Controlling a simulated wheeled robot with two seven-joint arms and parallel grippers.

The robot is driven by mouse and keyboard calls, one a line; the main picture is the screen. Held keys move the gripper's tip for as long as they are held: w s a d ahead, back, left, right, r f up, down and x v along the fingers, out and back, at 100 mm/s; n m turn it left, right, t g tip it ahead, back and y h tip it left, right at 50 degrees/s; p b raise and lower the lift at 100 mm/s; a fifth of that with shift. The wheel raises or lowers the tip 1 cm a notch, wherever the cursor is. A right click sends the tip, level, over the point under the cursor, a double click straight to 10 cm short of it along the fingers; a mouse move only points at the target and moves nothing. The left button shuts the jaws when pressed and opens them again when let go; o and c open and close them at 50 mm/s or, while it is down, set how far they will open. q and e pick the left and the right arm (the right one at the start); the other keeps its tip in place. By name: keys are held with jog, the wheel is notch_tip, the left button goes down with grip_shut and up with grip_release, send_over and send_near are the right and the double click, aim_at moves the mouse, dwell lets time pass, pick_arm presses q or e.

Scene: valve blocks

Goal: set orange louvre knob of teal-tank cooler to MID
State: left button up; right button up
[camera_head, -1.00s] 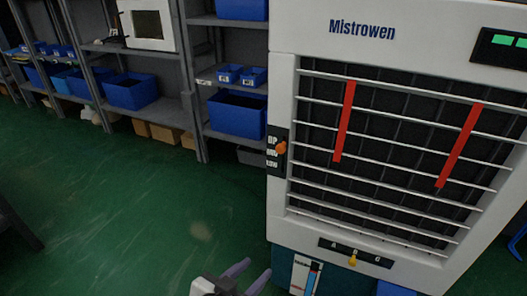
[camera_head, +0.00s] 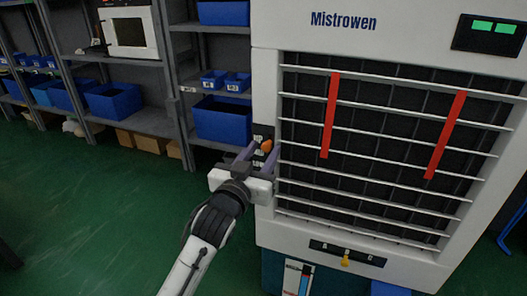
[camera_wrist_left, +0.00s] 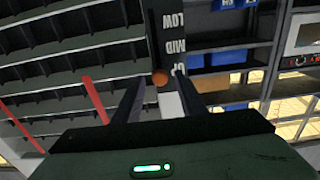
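The white cooler (camera_head: 390,32) marked Mistrowen has a teal tank (camera_head: 273,270) at its base. Its orange louvre knob (camera_head: 266,146) is on a dark label strip at the front's left edge. In the left wrist view the knob (camera_wrist_left: 160,77) shows closest to the UP label, with MID and LOW further up the picture. My left gripper (camera_head: 259,151) is open at the strip, its fingers partly covering the labels in the head view. In the left wrist view its fingers (camera_wrist_left: 158,84) lie on either side of the knob, with gaps visible. My right gripper is out of view.
Red strips (camera_head: 330,115) hang on the louvre grille. A yellow knob (camera_head: 345,261) sits on a lower panel marked with letters. Shelves (camera_head: 150,120) with blue bins (camera_head: 222,120) stand behind at the left. Green floor is clear in front of them.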

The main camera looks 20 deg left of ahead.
pick_arm(q)
jog(key=shift+w, duration=0.45)
grip_shut()
notch_tip(320, 180, down, 4)
jog(key=shift+b, duration=0.9)
grip_release()
